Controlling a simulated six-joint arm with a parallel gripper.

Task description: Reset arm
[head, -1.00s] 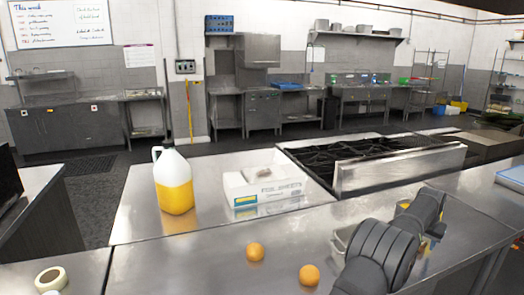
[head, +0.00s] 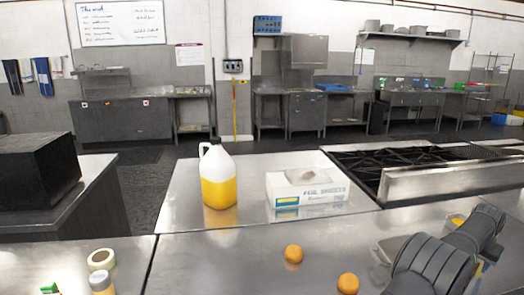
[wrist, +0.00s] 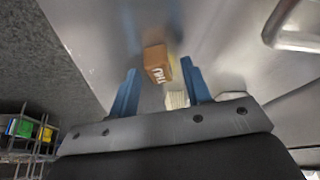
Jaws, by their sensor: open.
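My gripper (wrist: 159,67) shows in the wrist view with its two blue fingers apart. A brown box (wrist: 156,60) with white lettering appears between and beyond the fingertips, and I cannot tell how far off it is. A pale ridged object (wrist: 176,100) shows lower between the fingers. Neither looks gripped. In the head view my dark grey arm is folded over the steel counter at the lower right. The fingers cannot be made out there.
Two oranges (head: 293,254) (head: 347,283) lie on the counter left of my arm. A metal container (head: 388,247) sits partly behind my arm. A jug of yellow liquid (head: 219,178), a white box (head: 308,190) and a stove (head: 430,180) stand farther back. A tape roll (head: 101,260) lies front left.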

